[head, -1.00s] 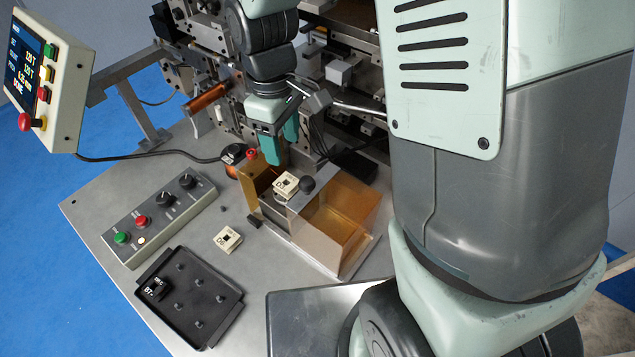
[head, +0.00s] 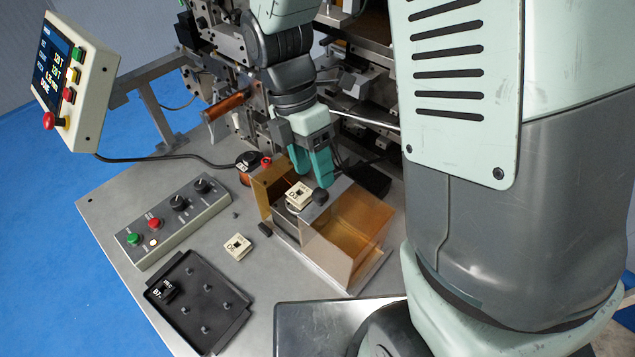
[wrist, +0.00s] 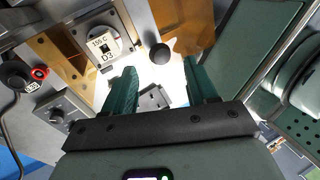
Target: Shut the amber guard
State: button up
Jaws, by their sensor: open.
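The amber guard (head: 350,232) is a see-through box on a metal base, standing right of a fixture that lies uncovered. A dark round knob (head: 320,196) sits at its upper edge. In the wrist view the guard (wrist: 192,25) is at the top and the knob (wrist: 160,54) shows between and beyond the fingertips. My gripper (head: 320,180) has teal fingers, open and empty, just above and behind the knob; contact is not visible. The wrist view also shows the gripper's fingers (wrist: 160,75) spread apart. A cream block (head: 298,195) sits on the fixture, left of the knob.
An amber-brown panel (head: 268,182) stands left of the fixture. A button box (head: 172,222), a loose cream block (head: 237,246) and a black tray (head: 198,305) lie to the left. The winder machine (head: 350,80) rises behind. A screen panel (head: 72,80) stands far left.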

aim_at(318, 190)
jog(key=shift+x, duration=2.3)
grip_shut()
